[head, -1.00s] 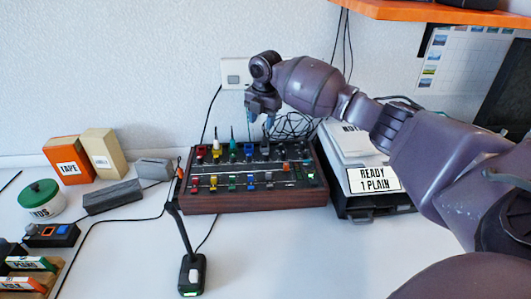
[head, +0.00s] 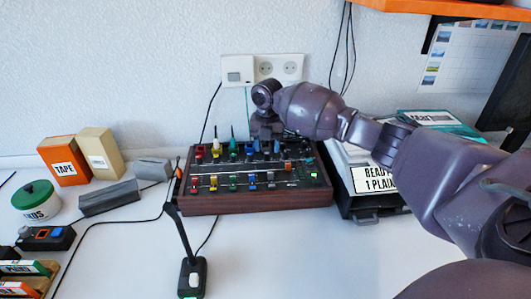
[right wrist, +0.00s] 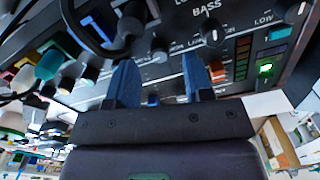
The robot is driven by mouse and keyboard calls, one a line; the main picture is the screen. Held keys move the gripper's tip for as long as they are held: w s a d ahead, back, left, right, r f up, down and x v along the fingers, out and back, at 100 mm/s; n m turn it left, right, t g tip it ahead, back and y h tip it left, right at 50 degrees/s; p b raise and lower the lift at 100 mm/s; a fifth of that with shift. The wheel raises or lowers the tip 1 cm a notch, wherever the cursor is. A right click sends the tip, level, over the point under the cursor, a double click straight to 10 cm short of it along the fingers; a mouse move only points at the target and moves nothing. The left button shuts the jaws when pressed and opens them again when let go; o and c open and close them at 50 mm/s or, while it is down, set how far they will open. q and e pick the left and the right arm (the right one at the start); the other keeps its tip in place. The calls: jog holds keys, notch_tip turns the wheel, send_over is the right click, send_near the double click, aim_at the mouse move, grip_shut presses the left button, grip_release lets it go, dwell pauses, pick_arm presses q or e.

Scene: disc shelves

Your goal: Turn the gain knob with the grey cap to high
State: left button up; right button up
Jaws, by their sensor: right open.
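The mixer (head: 250,203) is a dark panel in a wooden case on the white table, with rows of coloured-capped knobs and sliders. My right gripper (head: 265,150) is over its back part, right of the middle, and hides some of the back-row knobs. In the right wrist view my gripper (right wrist: 160,85) has two blue fingers apart, with nothing clearly held between them. A dark grey knob (right wrist: 130,24) shows beyond the fingers, beside a blue cap (right wrist: 95,28); I cannot tell for sure that it is the grey-capped gain knob. My left gripper is out of view.
A black case with a "READY 1 PLAIN" label (head: 376,180) stands close at the mixer's right. An orange tape box (head: 64,160) and a green-lidded tin (head: 38,200) stand left.

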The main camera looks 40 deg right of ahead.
aim_at(267, 155)
jog(key=shift+f, duration=1.3)
grip_shut()
